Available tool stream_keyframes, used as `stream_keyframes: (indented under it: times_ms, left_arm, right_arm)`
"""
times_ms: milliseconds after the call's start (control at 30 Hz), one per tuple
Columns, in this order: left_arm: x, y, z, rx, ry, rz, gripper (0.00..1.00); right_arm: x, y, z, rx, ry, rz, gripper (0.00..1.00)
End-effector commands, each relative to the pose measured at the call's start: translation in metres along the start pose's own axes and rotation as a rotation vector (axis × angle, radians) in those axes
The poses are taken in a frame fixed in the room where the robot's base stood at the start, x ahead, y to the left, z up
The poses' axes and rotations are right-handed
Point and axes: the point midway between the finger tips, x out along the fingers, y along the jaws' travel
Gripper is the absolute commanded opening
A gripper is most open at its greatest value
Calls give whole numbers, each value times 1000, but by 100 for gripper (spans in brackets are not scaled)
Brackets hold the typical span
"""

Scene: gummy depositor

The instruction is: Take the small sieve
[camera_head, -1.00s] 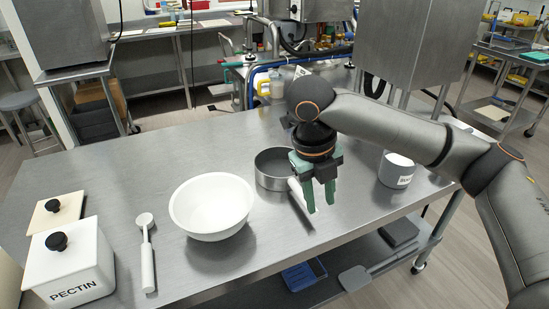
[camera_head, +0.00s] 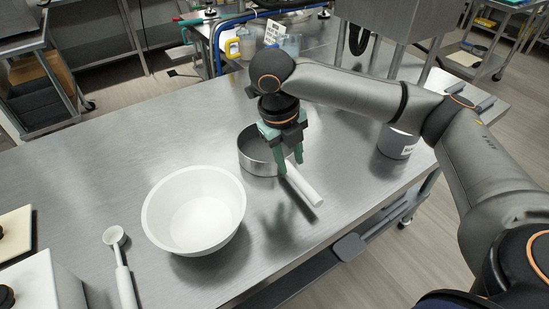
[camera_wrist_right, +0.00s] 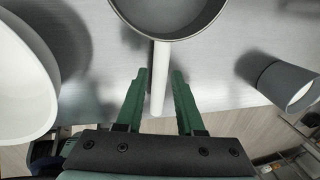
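The small sieve is a round grey pan (camera_head: 257,158) with a white handle (camera_head: 308,191), lying on the steel table. In the right wrist view its pan (camera_wrist_right: 168,36) is at the top and its handle (camera_wrist_right: 158,68) runs down between my fingers. My right gripper (camera_head: 290,167) is at the handle close to the pan, with its green fingers pointing down. In the right wrist view the gripper (camera_wrist_right: 159,75) is open, one finger on each side of the handle, with gaps visible. My left gripper is not in view.
A white bowl (camera_head: 194,211) stands left of the sieve. A white scoop (camera_head: 121,268) and a white lidded box (camera_head: 40,283) are farther left. A grey and white cup (camera_head: 397,143) stands to the right. The table's front edge lies near the handle's end.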

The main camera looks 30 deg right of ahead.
Motion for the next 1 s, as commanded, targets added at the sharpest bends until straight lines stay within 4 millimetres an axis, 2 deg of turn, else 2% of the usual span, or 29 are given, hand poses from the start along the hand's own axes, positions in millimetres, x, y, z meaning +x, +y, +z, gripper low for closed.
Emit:
stream_keyframes:
  times_ms: [167, 433, 733, 1000]
  left_arm:
    - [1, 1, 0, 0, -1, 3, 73]
    - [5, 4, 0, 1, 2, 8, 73]
    - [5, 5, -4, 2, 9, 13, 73]
    - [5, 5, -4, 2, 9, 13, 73]
  right_arm:
    - [13, -1, 0, 1, 1, -1, 37]
    - [52, -1, -2, 1, 1, 0, 37]
    - [57, -1, -1, 0, -1, 0, 37]
    - [57, -1, -1, 0, -1, 0, 8]
